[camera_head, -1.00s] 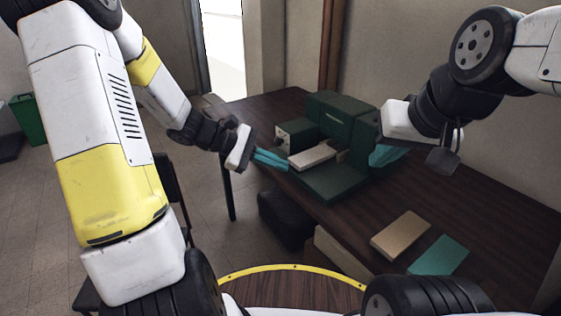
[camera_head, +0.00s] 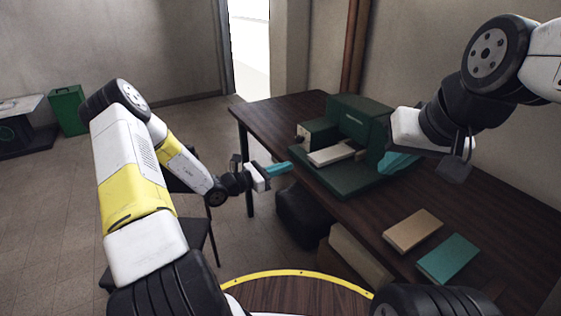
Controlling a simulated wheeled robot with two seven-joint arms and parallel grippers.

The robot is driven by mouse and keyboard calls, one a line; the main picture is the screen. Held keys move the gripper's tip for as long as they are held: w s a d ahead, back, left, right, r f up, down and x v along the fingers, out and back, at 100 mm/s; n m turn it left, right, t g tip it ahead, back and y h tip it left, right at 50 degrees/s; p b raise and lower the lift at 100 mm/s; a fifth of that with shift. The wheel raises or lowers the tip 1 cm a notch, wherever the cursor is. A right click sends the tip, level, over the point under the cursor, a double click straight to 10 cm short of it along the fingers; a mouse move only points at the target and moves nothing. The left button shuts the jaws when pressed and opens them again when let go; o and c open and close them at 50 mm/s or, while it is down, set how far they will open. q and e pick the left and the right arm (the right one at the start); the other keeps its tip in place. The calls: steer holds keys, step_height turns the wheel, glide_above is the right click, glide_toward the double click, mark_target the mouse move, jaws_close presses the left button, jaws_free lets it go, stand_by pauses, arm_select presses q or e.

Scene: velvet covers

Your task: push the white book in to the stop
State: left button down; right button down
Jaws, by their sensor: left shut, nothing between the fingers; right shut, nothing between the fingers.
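The white book (camera_head: 331,154) lies flat in the dark green machine (camera_head: 359,124) on the table, with its near end sticking out over the green base. How deep its far end sits is hidden by the machine. My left gripper (camera_head: 284,168) has teal fingers, is shut and empty, and is left of the book and apart from it, near the table's left edge. My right gripper (camera_head: 398,163) is shut and empty at the machine's right side. Whether it touches the machine is unclear.
A tan book (camera_head: 412,230) and a teal book (camera_head: 448,259) lie on the dark wooden table (camera_head: 375,205) at the near right. A dark chair (camera_head: 200,232) stands left of the table. A green bin (camera_head: 69,110) is on the floor at the far left.

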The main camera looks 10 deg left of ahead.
mark_target(311, 158)
arm_select(q)
steer(key=x, duration=0.7)
steer(key=shift+w+d, duration=0.25)
steer(key=shift+d, duration=0.05)
steer(key=shift+d, duration=0.1)
steer(key=x, duration=0.3)
steer(key=shift+w+d, duration=0.2)
steer(key=shift+a, duration=0.15)
